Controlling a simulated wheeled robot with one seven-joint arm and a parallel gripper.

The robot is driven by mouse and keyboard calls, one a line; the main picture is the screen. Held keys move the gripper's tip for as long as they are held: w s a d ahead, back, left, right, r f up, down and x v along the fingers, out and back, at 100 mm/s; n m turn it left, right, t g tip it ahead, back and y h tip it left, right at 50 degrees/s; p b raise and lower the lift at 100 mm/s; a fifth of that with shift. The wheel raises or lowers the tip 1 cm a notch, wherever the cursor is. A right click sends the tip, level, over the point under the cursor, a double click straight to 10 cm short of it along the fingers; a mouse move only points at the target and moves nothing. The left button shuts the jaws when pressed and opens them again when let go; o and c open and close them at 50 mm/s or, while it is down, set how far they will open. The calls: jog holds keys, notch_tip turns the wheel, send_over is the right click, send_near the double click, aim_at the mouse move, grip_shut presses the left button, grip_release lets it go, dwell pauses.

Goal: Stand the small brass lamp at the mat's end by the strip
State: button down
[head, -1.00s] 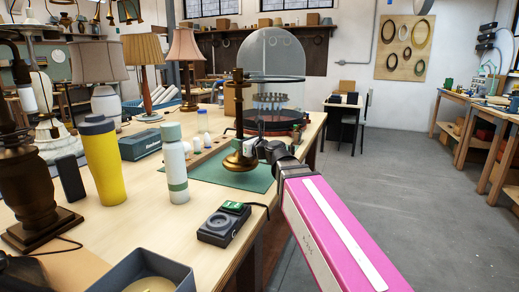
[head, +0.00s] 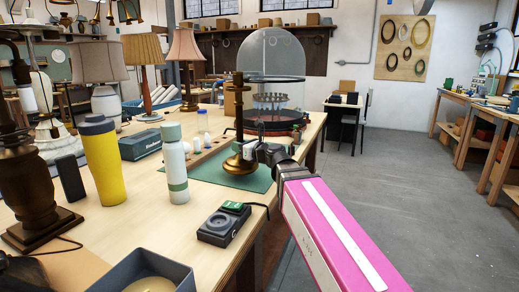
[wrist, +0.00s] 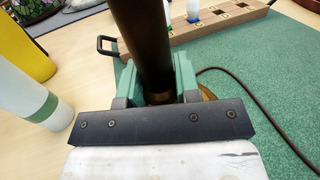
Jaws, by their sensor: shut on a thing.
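The small brass lamp (head: 239,122) has a dark upright stem and a round brass base. My gripper (head: 252,152) is shut on the lamp's stem just above the base. In the wrist view, the green fingers of my gripper (wrist: 157,88) close around the dark stem (wrist: 142,40). I cannot tell whether the base rests on the mat. The wooden strip (wrist: 225,24) has several sockets and bulbs. Most of the lamp's base is hidden in the wrist view.
A white flask with a green band (head: 173,165) and a yellow tumbler (head: 104,160) stand left of the mat. A glass dome (head: 272,60) stands behind the lamp. A black device (head: 222,226) lies in front. A dark cable (wrist: 255,105) crosses the mat.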

aim_at(240, 160)
jog(key=shift+f, duration=1.85)
dwell(0.4)
jog(key=c, duration=0.8)
grip_release()
jog(key=shift+o, duration=0.2)
jog(key=shift+s, duration=0.1)
